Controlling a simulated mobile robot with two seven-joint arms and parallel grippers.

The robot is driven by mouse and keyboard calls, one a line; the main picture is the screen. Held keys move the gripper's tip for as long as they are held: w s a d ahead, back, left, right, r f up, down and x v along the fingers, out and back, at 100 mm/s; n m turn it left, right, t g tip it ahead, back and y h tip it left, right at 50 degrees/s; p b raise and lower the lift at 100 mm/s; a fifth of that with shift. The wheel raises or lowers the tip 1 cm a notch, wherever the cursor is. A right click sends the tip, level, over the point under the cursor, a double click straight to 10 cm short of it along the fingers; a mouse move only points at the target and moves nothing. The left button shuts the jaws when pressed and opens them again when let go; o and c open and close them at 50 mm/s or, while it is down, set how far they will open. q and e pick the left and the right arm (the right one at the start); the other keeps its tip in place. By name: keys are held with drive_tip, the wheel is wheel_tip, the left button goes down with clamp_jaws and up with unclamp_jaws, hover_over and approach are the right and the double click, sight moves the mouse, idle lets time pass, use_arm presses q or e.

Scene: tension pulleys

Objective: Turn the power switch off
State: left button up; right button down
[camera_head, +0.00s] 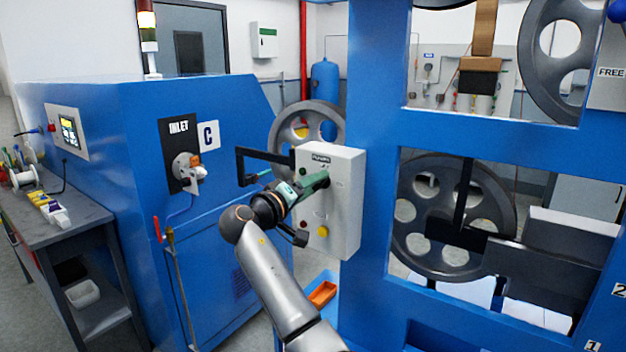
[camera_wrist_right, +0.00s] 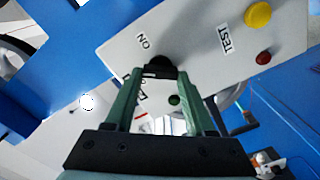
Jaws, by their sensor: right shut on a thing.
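The power switch is a black knob (camera_wrist_right: 160,63) on a pale grey control box (camera_head: 346,190). The box is fixed to the blue machine frame. My right gripper (camera_head: 318,183) is at the upper part of the box's front face. In the right wrist view its green fingers (camera_wrist_right: 159,76) are closed on the knob, one on each side. An "ON" label (camera_wrist_right: 144,41) shows beside the knob; another label is partly hidden behind a finger. In the head view the fingers hide the knob. My left gripper is not in view.
A yellow button (camera_head: 322,231) and a red button (camera_head: 304,224) sit lower on the box. A green round part (camera_wrist_right: 174,99) shows between my fingers. A blue cabinet (camera_head: 120,130) stands left, with a bench (camera_head: 85,215) beside it. Large grey pulley wheels (camera_head: 500,200) are at right.

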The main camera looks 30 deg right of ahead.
drive_tip(key=shift+f+n+p, duration=0.1)
drive_tip(key=shift+n+p, duration=0.2)
drive_tip(key=shift+n, duration=3.3)
drive_tip(key=shift+c, duration=1.2)
unclamp_jaws()
drive_tip(key=shift+a, duration=0.15)
drive_tip(key=b+v, duration=0.3)
drive_tip(key=v, duration=0.9)
drive_tip(key=shift+a, duration=0.15)
